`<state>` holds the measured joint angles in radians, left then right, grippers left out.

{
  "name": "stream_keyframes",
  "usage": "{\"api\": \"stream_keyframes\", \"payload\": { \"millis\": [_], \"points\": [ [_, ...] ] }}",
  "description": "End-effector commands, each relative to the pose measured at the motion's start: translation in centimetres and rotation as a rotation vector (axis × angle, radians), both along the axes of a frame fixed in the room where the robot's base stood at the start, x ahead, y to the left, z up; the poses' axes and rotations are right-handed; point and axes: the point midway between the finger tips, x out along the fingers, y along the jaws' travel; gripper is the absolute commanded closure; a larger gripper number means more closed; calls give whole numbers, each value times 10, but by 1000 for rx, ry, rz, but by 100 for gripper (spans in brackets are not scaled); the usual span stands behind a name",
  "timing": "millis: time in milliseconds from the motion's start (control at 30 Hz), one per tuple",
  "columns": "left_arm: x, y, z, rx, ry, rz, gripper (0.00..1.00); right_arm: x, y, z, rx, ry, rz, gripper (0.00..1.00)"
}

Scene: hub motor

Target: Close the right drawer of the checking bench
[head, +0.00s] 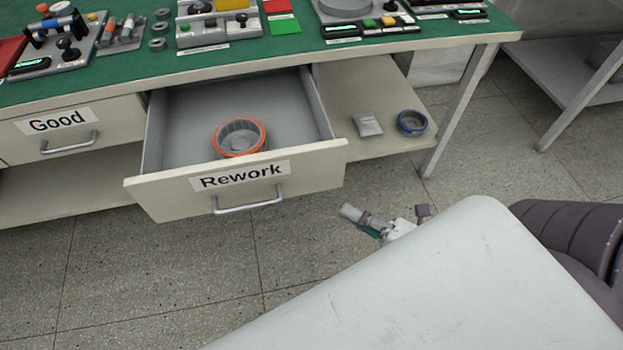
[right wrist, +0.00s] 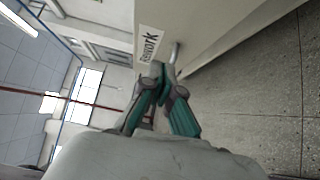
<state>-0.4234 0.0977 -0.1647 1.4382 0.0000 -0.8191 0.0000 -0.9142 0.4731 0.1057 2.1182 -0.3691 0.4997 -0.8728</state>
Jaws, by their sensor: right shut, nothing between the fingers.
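The right drawer (head: 155,196), labelled "Rework", is pulled out of the bench (head: 290,55). An orange-rimmed round part (head: 240,138) lies inside it. Its metal bar handle (head: 248,203) is on the front; the drawer front also shows in the right wrist view (right wrist: 190,20). My right gripper (head: 352,214) is in front of and to the right of the drawer in the head view, partly hidden by a pale surface in the foreground. In the right wrist view its fingers (right wrist: 165,75) are together and empty, close to the handle; contact cannot be told. My left gripper is not in view.
The "Good" drawer (head: 72,138) at the left is shut. A lower shelf (head: 365,90) holds a small grey packet (head: 367,124) and a blue ring-shaped part (head: 412,122). A bench leg (head: 455,115) stands at the right. The floor before the drawer is clear.

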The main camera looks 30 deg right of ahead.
Motion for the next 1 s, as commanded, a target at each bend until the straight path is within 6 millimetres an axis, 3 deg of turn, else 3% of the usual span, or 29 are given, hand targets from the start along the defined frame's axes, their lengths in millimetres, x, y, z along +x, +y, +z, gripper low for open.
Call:
{"api": "stream_keyframes", "payload": {
  "millis": [367, 500, 700, 1000],
  "points": [
    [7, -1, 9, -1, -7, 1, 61, 71, 39, 1, 1, -4, 0, 100],
    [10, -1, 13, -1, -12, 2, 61, 93, 34, 0, 0, 0, -1, 100],
    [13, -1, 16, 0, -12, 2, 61, 108, 29, -1, 2, 2, -2, 100],
    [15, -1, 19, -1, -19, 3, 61, 110, 28, -1, 3, 4, -2, 100]
  ]
}}
